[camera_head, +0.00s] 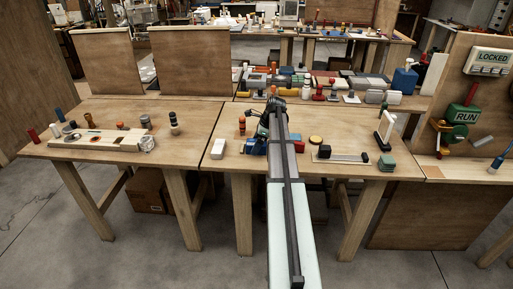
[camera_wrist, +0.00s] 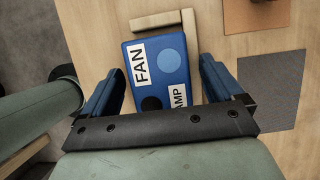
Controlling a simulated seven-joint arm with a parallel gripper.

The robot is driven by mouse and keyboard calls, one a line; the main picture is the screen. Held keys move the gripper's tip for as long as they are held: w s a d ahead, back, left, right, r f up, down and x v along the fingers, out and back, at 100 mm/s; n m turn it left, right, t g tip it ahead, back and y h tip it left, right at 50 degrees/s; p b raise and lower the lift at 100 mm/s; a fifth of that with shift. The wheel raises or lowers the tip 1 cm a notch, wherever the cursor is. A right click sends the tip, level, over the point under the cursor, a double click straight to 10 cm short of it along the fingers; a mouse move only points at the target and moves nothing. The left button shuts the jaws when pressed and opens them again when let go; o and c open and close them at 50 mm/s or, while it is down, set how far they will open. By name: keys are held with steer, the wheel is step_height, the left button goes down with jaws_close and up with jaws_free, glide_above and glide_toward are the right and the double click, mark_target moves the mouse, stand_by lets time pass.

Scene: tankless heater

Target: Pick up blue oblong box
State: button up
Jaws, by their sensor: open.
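A blue box (camera_wrist: 157,72) with white labels reading "FAN" and, partly covered, "AMP", and with light blue and black discs on its face, lies in the wrist view. My gripper (camera_wrist: 160,88) is open, with one blue finger on either side of this box; whether they touch it I cannot tell. The near end of the box is hidden behind the gripper's black bar. In the head view my arm reaches over the middle table, and a blue patch (camera_head: 256,148) shows beside its end; I cannot tell whether it is box or finger.
The middle table (camera_head: 225,182) also holds a white block (camera_head: 387,128), a green block (camera_head: 386,163) and a small round disc (camera_head: 316,139). A light wooden bracket (camera_wrist: 186,20) stands close behind the box, with a dark grey patch (camera_wrist: 268,88) to the right.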

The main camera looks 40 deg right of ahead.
steer(key=shift+c, duration=0.4)
steer(key=c, duration=1.2)
steer(key=shift+r, duration=0.1)
